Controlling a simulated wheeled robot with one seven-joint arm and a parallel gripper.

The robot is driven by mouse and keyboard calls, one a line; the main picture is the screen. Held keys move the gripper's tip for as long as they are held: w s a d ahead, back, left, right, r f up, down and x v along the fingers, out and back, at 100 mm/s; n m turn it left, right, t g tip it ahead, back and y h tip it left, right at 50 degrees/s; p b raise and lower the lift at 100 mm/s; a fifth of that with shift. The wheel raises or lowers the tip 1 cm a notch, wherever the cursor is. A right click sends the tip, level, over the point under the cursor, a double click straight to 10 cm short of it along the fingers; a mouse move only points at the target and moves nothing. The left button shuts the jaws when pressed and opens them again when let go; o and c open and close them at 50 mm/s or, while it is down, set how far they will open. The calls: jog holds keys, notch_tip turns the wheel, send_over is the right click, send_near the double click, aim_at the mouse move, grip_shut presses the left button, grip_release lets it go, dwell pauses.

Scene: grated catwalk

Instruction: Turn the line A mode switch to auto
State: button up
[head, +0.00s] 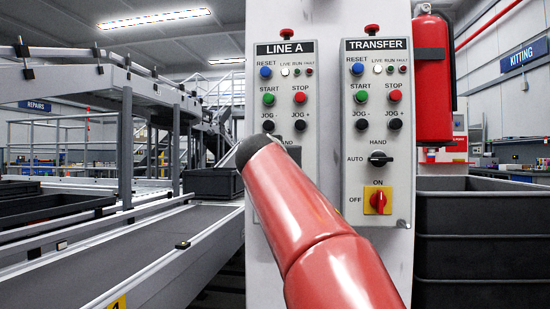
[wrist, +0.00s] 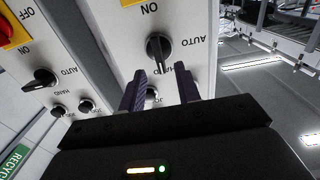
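The line A mode switch (wrist: 158,48) is a black knob on a light grey panel in the wrist view, its handle upright in the picture. The AUTO label (wrist: 182,41) is to its right. My gripper (wrist: 160,70) is open, its two dark purple fingers spread, with tips just below the knob and to either side. Nothing is held between them; I cannot tell whether a finger touches the knob.
The TRANSFER panel (head: 376,75) stands close on the right, with its own black mode switch (head: 378,159) and a red-yellow ON/OFF switch (head: 378,201). A red extinguisher (head: 432,90) hangs beside it. Conveyors (head: 150,250) run on the left; dark crates (head: 470,240) stand on the right.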

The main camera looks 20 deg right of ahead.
jog(key=p+x, duration=0.1)
jog(key=x, duration=0.4)
grip_shut()
